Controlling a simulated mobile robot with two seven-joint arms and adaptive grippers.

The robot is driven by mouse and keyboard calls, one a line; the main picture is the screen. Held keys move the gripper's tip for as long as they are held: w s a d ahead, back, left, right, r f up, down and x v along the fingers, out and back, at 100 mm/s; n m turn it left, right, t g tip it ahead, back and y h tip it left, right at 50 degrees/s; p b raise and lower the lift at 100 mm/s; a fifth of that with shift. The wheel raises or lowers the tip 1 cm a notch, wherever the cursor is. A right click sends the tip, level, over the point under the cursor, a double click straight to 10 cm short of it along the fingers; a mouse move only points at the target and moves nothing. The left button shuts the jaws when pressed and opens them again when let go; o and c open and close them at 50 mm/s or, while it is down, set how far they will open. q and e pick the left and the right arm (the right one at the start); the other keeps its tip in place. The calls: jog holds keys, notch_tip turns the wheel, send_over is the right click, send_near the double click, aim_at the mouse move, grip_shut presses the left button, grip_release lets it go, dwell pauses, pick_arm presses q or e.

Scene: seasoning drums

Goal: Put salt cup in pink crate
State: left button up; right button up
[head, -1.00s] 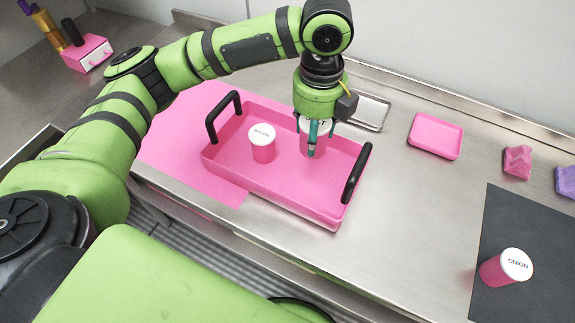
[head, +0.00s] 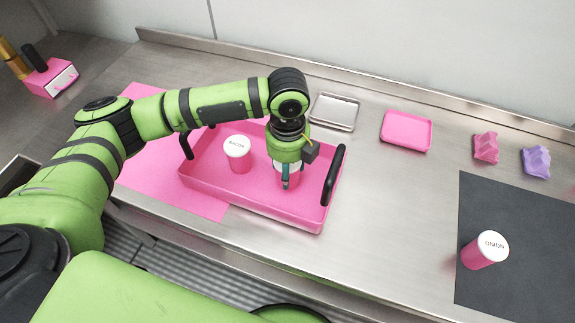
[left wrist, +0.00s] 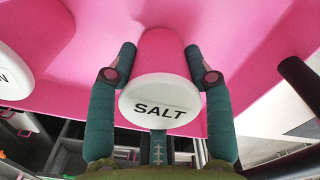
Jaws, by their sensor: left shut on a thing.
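The pink salt cup (left wrist: 160,100), with a white lid reading SALT, is between the two fingers of my left gripper (left wrist: 160,58) in the left wrist view. My left gripper (head: 287,178) is shut on it. In the head view they are inside the pink crate (head: 255,208), in its right part, and the gripper hides most of the cup. I cannot tell whether the cup touches the crate floor. The crate has black handles at both ends. My right gripper is not in view.
A bacon cup (head: 238,155) stands in the crate, left of the salt cup. The crate partly covers a pink mat (head: 140,170). A steel tray (head: 334,112) and a pink tray (head: 406,131) lie behind. An onion cup (head: 485,250) stands on a dark mat (head: 520,210).

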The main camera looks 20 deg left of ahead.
pick_arm(q)
jog(key=o, duration=1.2)
jog(key=shift+f, duration=0.1)
notch_tip(320, 180, up, 12)
jog(key=shift+r+b, duration=0.15)
jog(key=shift+b, duration=0.5)
